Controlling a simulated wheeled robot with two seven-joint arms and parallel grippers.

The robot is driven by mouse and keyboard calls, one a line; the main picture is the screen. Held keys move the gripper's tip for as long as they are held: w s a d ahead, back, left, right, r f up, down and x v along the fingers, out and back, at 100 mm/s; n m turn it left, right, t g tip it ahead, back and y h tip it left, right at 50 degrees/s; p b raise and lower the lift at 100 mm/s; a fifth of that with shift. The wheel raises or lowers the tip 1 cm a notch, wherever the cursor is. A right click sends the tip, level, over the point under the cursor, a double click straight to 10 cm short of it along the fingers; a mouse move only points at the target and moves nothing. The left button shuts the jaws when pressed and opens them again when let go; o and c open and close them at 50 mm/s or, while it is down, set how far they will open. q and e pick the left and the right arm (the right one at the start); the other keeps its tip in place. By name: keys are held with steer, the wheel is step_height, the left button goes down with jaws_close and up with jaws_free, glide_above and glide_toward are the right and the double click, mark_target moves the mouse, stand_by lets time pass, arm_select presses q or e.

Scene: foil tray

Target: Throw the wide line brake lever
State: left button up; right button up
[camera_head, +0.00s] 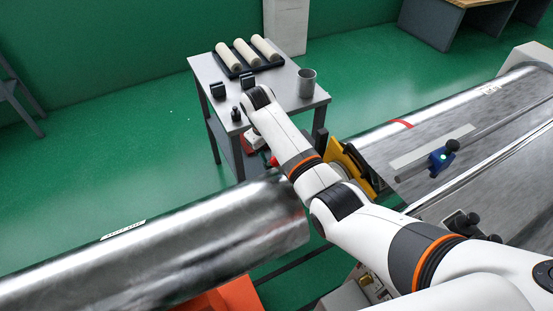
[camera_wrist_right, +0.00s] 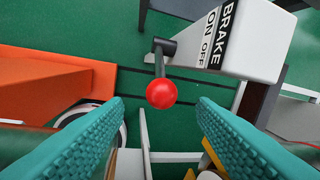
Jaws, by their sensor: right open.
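In the right wrist view, a brake lever with a red ball knob (camera_wrist_right: 161,94) sticks out on a short dark shaft from a pale box (camera_wrist_right: 258,40). The box has a black-and-white label (camera_wrist_right: 216,36) reading BRAKE, ON and OFF. My right gripper (camera_wrist_right: 160,122) is open, its two teal ribbed pads on either side of the view. The knob shows centred beyond the gap between the pads and is not gripped. In the head view my right arm reaches across the middle, and its fingers cannot be made out. My left gripper is not in view.
A large foil roll (camera_head: 160,250) lies at the lower left in the head view. A grey cart (camera_head: 285,92) with cream rolls (camera_head: 245,52) and a metal cup (camera_head: 306,82) stands beyond my arm. An orange part (camera_wrist_right: 50,90) lies left of the knob in the wrist view.

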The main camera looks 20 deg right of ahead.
mark_target(275, 158)
steer(key=f, duration=0.3)
steer(key=d+f, duration=0.1)
steer(key=f, duration=0.1)
steer(key=shift+w+d+f, duration=0.1)
steer(key=shift+w+f, duration=0.2)
steer(key=shift+f, duration=0.4)
steer(key=shift+d, duration=0.1)
